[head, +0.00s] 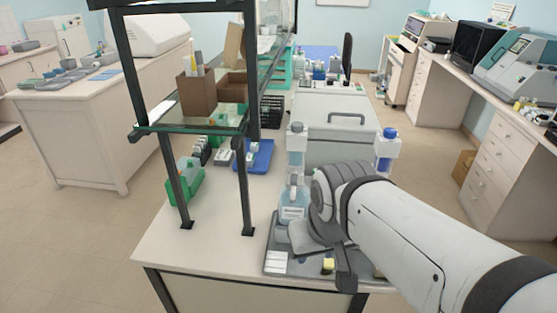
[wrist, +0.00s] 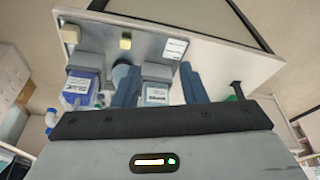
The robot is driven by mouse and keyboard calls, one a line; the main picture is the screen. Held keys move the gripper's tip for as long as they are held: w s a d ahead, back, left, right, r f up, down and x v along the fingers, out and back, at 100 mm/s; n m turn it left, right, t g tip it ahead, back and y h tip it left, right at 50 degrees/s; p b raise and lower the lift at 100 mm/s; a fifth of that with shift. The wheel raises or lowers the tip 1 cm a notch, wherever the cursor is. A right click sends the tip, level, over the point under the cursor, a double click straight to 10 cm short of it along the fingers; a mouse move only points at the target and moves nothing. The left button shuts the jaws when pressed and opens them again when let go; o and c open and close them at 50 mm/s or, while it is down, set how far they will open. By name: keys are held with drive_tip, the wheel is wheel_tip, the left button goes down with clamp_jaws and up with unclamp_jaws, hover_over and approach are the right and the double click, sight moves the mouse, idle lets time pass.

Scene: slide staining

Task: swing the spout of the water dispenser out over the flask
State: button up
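A clear, pale blue bottle with a white label (head: 292,208) stands on the dark tray (head: 275,243) in the head view, with a white block and cap (head: 296,138) above it. I take it for the water dispenser; its label shows in the wrist view (wrist: 157,96). A second bottle, blue with a white label (wrist: 78,88), stands beside it. My gripper (wrist: 160,70) is open, its two blue-grey fingers apart on either side of the clear bottle in the picture; contact cannot be told. The spout's direction is unclear. I cannot make out the flask for certain.
A yellow block (head: 328,265) and a white label card (head: 276,262) lie on the tray's front part. A black-framed shelf (head: 246,170) rises to the left. The bench's front left is clear.

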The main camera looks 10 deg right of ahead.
drive_tip(key=w+d+r+m, duration=0.1)
drive_tip(key=w+d+r, duration=0.1)
drive_tip(key=w+r, duration=0.3)
drive_tip(key=m+h, duration=0.1)
drive_tip(key=m, duration=0.2)
approach(293, 178)
drive_tip(key=shift+s+f+t, duration=0.2)
drive_tip(key=shift+f+t, duration=0.2)
drive_tip(key=shift+f, duration=0.2)
drive_tip(key=shift+w+d+f+p, duration=0.1)
drive_tip(key=shift+w+f+p, duration=0.15)
drive_tip(key=shift+p, duration=0.05)
drive_tip(key=p+x, duration=0.1)
drive_tip(key=x, duration=0.6)
drive_tip(key=shift+d, duration=0.15)
clamp_jaws()
